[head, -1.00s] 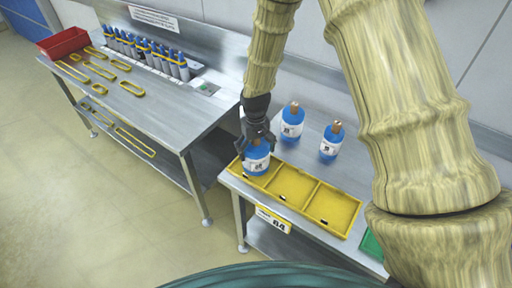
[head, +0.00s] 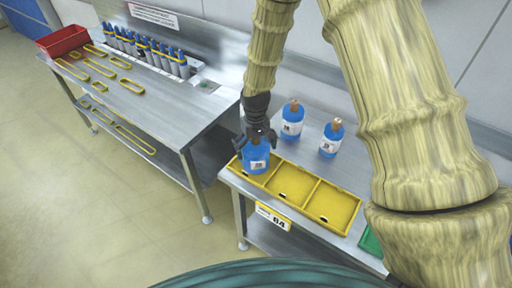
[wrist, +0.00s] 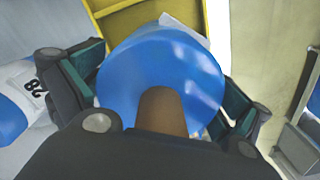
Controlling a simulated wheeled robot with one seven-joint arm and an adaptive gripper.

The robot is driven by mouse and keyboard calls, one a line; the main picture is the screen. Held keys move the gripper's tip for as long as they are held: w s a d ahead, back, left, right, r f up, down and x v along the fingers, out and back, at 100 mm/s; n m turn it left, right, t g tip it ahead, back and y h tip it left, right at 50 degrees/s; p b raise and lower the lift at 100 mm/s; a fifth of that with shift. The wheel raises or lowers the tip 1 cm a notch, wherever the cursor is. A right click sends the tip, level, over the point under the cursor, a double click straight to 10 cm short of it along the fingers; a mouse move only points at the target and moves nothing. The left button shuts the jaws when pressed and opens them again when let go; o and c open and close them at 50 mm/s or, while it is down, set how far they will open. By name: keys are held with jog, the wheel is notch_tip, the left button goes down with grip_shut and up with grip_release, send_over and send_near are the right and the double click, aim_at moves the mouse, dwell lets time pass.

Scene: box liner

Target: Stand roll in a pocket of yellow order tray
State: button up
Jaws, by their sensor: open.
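The yellow order tray (head: 308,208) lies at the front of the right-hand steel table, with a row of pockets. A blue roll (head: 256,158) with a white label and a brown top stands upright at its leftmost pocket; I cannot see its base clearly. The other pockets in view look empty. My gripper (head: 257,137) is directly over this roll, pointing down, its fingers open on either side. In the wrist view the roll (wrist: 160,70) is between the two spread finger pads, with the yellow tray (wrist: 112,18) behind it.
Two more blue rolls (head: 292,118) (head: 331,138) stand on the table behind the tray. A green tray edge (head: 371,244) shows at the right. The left table holds a red bin (head: 63,42), several yellow frames (head: 132,87) and a row of blue-topped bottles.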

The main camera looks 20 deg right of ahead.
jog(key=shift+r+b, duration=1.9)
jog(key=shift+r, duration=4.2)
